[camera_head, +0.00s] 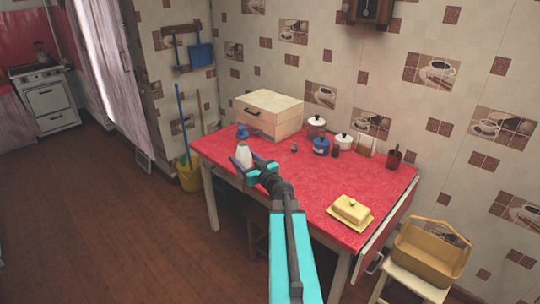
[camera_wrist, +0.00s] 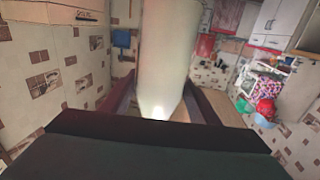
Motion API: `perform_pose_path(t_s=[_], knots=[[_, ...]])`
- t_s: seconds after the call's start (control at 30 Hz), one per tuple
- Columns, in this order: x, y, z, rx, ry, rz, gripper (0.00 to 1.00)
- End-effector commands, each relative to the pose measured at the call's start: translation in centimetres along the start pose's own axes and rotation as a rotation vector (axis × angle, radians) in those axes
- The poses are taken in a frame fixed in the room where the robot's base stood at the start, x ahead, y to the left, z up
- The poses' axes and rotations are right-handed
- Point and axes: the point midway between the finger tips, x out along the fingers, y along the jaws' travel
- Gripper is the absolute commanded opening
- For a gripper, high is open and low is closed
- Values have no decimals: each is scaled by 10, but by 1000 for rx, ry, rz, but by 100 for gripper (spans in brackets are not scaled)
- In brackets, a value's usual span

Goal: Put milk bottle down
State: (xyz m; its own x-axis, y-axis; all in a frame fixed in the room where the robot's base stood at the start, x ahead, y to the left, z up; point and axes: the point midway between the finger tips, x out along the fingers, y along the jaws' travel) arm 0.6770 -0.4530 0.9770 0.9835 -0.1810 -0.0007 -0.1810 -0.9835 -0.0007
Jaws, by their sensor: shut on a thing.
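The milk bottle (camera_head: 243,155) is white and narrows toward its top. My gripper (camera_head: 254,171) is shut on it near the left front edge of the red table (camera_head: 310,190). In the wrist view the pale bottle (camera_wrist: 168,60) fills the middle between the two dark fingers (camera_wrist: 160,108). The bottle looks roughly upright in the head view. My gripper and arm hide its lower part, so I cannot tell whether its base touches the table.
A wooden bread box (camera_head: 268,117), a small blue object (camera_head: 242,132), a blue pot (camera_head: 321,146) and white-lidded jars stand along the back. A yellow butter dish (camera_head: 351,210) sits at the front right. The red tabletop's middle is mostly clear. A chair with a yellow basket (camera_head: 428,255) stands right.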

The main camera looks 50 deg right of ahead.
Motion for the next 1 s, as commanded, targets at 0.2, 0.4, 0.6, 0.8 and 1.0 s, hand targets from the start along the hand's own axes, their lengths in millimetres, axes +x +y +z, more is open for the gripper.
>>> perform_pose_path(t_s=[0.2, 0.4, 0.6, 0.8, 1.0], knots=[[12, -85, -1, 1, 2, -190, 4], [14, -161, 2, 1, 2, -366, 4], [6, -236, 6, 1, 2, -546, 4], [-13, -309, 13, 2, 3, -731, 4], [-41, -377, 20, 2, 3, -919, 4]])
